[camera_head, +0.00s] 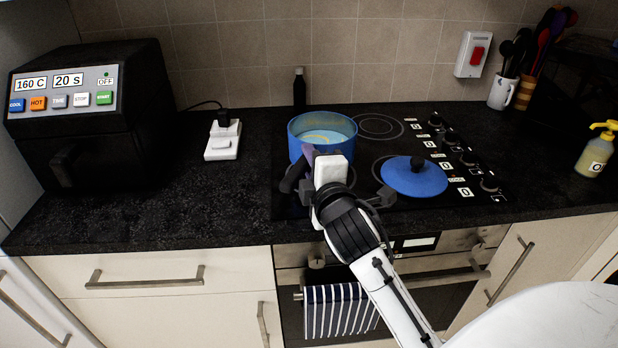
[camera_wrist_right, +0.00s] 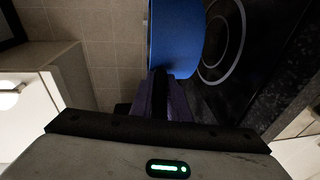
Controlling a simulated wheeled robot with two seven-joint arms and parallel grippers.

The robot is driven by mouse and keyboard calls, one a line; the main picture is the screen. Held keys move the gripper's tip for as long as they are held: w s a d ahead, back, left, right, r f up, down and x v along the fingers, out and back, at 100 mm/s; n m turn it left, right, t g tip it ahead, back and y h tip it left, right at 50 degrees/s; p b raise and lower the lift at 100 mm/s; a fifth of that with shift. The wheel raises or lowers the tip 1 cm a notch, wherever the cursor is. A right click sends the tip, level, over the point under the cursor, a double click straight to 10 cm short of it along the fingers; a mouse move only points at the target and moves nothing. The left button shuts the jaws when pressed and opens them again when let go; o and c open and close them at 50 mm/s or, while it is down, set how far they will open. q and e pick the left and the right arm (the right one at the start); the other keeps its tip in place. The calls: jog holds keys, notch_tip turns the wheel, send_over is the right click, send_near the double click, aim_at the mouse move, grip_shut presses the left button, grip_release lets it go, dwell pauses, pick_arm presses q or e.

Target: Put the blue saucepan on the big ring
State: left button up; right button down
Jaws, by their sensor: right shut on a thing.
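The blue saucepan (camera_head: 322,133) is at the left rear of the black hob (camera_head: 285,208), upright, with a pale inside. It also shows in the wrist view (camera_wrist_right: 174,38). My right gripper (camera_head: 306,172) is shut on its dark purple handle (camera_wrist_right: 160,98), which points toward the front. I cannot tell whether the pan's base touches the hob. A ringed cooking zone (camera_head: 378,126) is clear at the rear right of the pan. Another ring (camera_wrist_right: 224,40) shows beside the pan in the wrist view. My left gripper is not in view.
A blue lid (camera_head: 413,177) lies on the hob's front right, partly covering a ring. Knobs (camera_head: 469,158) line the hob's right side. A black bottle (camera_head: 299,88) stands behind the pan. An air fryer (camera_head: 95,115) and a white socket block (camera_head: 223,140) stand left.

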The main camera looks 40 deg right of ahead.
jog(key=shift+f+b, duration=0.5)
jog(key=shift+f, duration=2.15)
jog(key=c, duration=1.7)
grip_release()
jog(key=shift+f, duration=0.2)
jog(key=shift+r, duration=0.1)
jog(key=v, duration=0.7)
jog(key=shift+s+a+b, duration=0.15)
jog(key=shift+s+b, duration=0.1)
jog(key=shift+b, duration=0.05)
